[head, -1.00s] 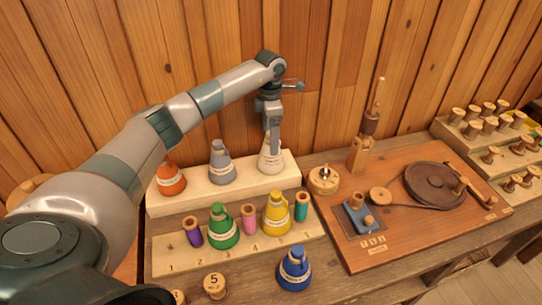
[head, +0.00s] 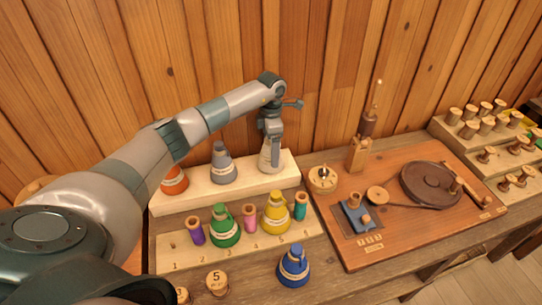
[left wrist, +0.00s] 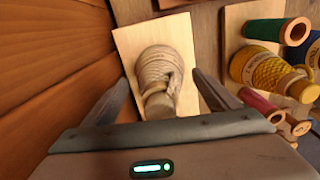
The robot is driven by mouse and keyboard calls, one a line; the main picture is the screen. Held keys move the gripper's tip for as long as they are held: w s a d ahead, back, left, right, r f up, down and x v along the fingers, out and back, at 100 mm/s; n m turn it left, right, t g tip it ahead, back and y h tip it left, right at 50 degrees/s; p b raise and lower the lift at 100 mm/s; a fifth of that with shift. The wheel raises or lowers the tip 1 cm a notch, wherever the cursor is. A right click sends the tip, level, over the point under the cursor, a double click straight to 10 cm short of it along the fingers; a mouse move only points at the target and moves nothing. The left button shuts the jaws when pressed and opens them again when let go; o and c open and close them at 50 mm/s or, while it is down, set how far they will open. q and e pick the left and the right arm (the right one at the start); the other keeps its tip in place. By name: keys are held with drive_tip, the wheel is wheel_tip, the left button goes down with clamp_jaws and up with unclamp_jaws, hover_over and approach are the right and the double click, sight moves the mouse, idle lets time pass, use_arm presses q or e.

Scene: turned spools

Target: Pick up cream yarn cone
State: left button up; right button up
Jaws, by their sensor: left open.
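The cream yarn cone (head: 266,160) stands upright at the right end of the raised back shelf, partly hidden behind my gripper in the head view. In the left wrist view the cream cone (left wrist: 158,72) lies between and ahead of the two fingers, its narrow top towards the gripper. My left gripper (head: 271,140) points down at the cone's top and is open; its fingers also show in the left wrist view (left wrist: 160,92), one on each side of the cone. I cannot tell whether either finger touches it. My right gripper is not in view.
A grey cone (head: 222,168) and an orange cone (head: 174,180) stand left on the same shelf (head: 205,197). Green (head: 224,228), yellow (head: 276,214) and blue (head: 293,267) cones and small spools stand in front. A wooden wall (head: 330,60) rises close behind.

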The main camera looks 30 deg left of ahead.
use_arm(q)
drive_tip(key=c, duration=1.4)
drive_tip(key=shift+r, duration=0.15)
drive_tip(key=shift+c, duration=0.2)
drive_tip(key=shift+r+b, duration=0.75)
drive_tip(key=shift+r, duration=0.15)
drive_tip(key=shift+r+b, duration=0.5)
drive_tip(key=shift+r, duration=0.35)
drive_tip(key=w+d+r+b, duration=0.3)
drive_tip(key=d+r, duration=0.4)
drive_tip(key=d, duration=0.4)
drive_tip(key=shift+r+b, duration=0.15)
drive_tip(key=shift+b, duration=0.75)
drive_tip(key=shift+w+d+r, duration=0.1)
